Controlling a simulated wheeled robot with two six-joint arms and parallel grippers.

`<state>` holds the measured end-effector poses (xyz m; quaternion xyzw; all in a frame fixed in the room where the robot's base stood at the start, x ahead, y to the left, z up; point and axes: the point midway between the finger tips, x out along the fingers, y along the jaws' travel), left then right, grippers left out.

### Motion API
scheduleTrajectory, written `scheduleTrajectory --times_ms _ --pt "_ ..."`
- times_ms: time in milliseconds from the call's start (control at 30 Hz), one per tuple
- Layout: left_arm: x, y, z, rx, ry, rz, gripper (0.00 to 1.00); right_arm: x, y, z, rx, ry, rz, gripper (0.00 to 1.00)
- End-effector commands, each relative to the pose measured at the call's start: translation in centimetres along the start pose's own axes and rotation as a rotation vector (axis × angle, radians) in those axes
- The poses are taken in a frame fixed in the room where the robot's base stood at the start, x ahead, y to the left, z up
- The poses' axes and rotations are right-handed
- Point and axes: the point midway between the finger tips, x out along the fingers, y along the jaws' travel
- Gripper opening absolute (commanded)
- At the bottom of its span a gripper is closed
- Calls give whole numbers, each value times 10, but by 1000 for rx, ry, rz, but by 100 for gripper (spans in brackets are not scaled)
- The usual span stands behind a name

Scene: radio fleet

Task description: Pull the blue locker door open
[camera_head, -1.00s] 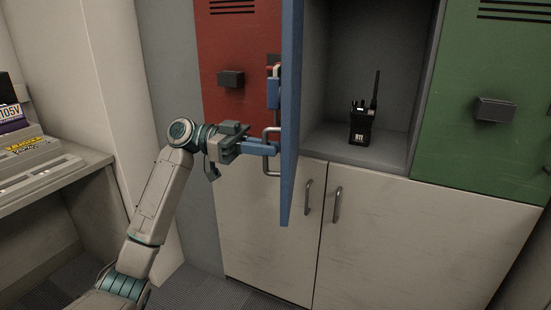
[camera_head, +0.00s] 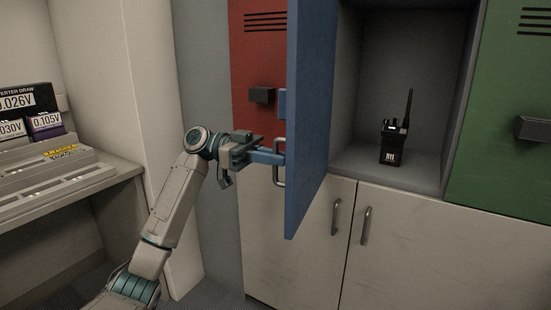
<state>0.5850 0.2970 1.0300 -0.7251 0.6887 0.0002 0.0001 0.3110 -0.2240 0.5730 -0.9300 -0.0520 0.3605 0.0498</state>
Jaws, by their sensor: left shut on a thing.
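The blue locker door (camera_head: 312,120) stands swung open, seen at a slant, in front of the red locker's right side. Its grey bar handle (camera_head: 276,176) is on the door's left-facing side. My left gripper (camera_head: 277,159) is shut on the handle, with its blue fingers at the bar; the exact contact is partly hidden. The open compartment (camera_head: 350,75) shows to the right of the door. My right gripper is not in view.
A black radio (camera_head: 393,143) stands upright inside the compartment. A red locker (camera_head: 259,65) is left and a green locker (camera_head: 510,110) right. White cupboards (camera_head: 430,265) are below. A desk with meters (camera_head: 45,122) stands at far left.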

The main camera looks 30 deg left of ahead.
Motion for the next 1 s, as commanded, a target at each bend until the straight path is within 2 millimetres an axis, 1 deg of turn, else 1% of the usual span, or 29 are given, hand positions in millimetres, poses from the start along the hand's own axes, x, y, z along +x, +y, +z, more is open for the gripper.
scheduleTrajectory --times_ms 67,100,133,400,533,667,900,1000 --pt "0 0 -1 1 1 -2 0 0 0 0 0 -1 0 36" --pt "0 0 -1 1 1 -2 18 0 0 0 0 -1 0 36" --pt "0 0 -1 1 1 -2 24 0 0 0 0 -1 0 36" --pt "0 0 0 0 0 -1 24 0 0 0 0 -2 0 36" --pt "-8 0 0 0 0 -2 24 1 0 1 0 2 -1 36" --pt "-30 0 0 -2 -1 -5 24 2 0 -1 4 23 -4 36" --pt "-79 -1 1 -2 0 -5 24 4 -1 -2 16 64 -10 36" --pt "-94 -1 0 -1 0 -4 24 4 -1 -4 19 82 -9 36"
